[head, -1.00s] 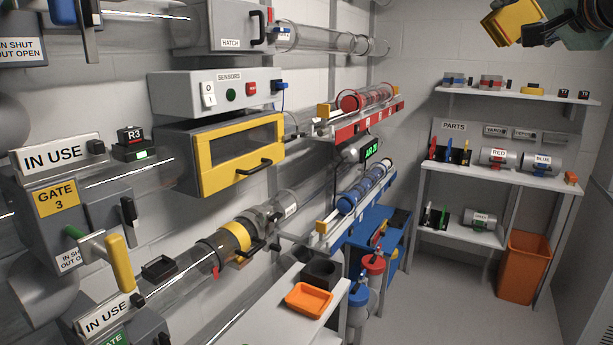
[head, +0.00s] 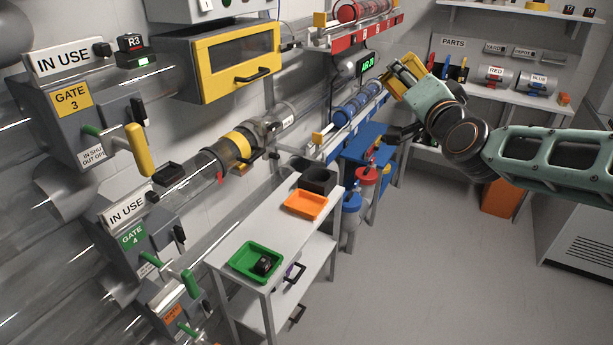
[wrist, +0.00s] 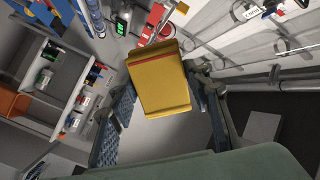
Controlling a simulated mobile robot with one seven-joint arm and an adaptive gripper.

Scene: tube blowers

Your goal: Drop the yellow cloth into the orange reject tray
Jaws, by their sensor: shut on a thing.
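The yellow cloth (wrist: 160,85) is a folded pad with a red stripe. It sits between the fingers of my gripper (wrist: 160,125) in the wrist view, and the gripper is shut on it. The tray looks empty.
The white table (head: 268,217) also bears a black bin (head: 318,180) behind the orange tray and a green tray (head: 257,262) with a dark object in it. A blue rack (head: 350,108) with tubes stands near the gripper. The floor right of the table is clear.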

